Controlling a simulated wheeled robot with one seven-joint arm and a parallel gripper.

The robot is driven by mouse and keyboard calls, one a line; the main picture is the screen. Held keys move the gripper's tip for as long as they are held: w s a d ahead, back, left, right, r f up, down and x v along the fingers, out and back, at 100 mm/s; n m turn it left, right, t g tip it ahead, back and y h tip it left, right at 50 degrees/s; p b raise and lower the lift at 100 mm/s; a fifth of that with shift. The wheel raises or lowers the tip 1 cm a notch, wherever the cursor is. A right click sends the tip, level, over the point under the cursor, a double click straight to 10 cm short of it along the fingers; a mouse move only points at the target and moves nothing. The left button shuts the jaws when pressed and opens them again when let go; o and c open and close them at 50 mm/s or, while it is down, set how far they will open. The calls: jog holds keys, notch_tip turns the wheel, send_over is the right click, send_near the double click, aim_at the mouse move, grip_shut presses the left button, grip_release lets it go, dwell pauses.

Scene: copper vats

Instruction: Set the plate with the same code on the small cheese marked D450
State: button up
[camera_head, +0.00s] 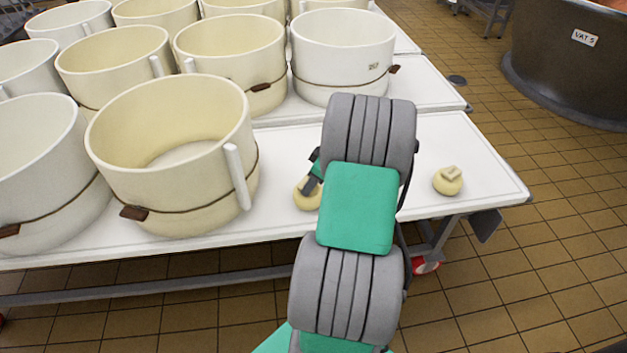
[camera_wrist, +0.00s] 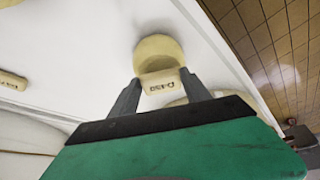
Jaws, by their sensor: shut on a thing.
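My gripper (camera_wrist: 168,97) is shut on a small pale plate (camera_wrist: 161,88), whose dark code reads D-450. In the wrist view the plate overlaps the near edge of a small round yellowish cheese (camera_wrist: 158,49) on the white table. I cannot tell whether the plate touches the cheese. No code is readable on the cheese. In the head view a small cheese (camera_head: 307,195) shows just below the gripper (camera_head: 311,184), partly covered by it; the plate cannot be made out there.
Another small cheese (camera_head: 448,183) with a pale plate on top (camera_head: 451,173) stands near the right end of the table (camera_head: 485,185). A pale coded piece (camera_wrist: 12,80) shows at the wrist view's left. Large cream hoops (camera_head: 190,150) crowd the left and back. A vat (camera_head: 560,70) stands far right.

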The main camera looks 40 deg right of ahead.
jog(key=shift+f+b, duration=0.45)
jog(key=shift+f, duration=0.2)
dwell(0.5)
jog(key=o, duration=1.4)
jog(key=a+p+v, duration=0.1)
jog(key=v, duration=0.7)
jog(key=w+a+r+m+g+p, duration=0.1)
jog(key=w+a+r+p, duration=0.2)
jog(key=a+r+p, duration=0.8)
jog(key=s+a+r+m+p, duration=0.1)
jog(key=s+a+r+p, duration=0.1)
jog(key=a+r, duration=0.3)
jog(key=s+a+r+m+h+p, duration=0.1)
jog(key=s+a+r, duration=0.3)
jog(key=a, duration=0.5)
jog(key=s+a+r+p, duration=0.3)
jog(key=a+r, duration=0.2)
jog(key=a, duration=0.2)
jog(key=shift+r+m+h, duration=0.3)
jog(key=shift+m, duration=0.1)
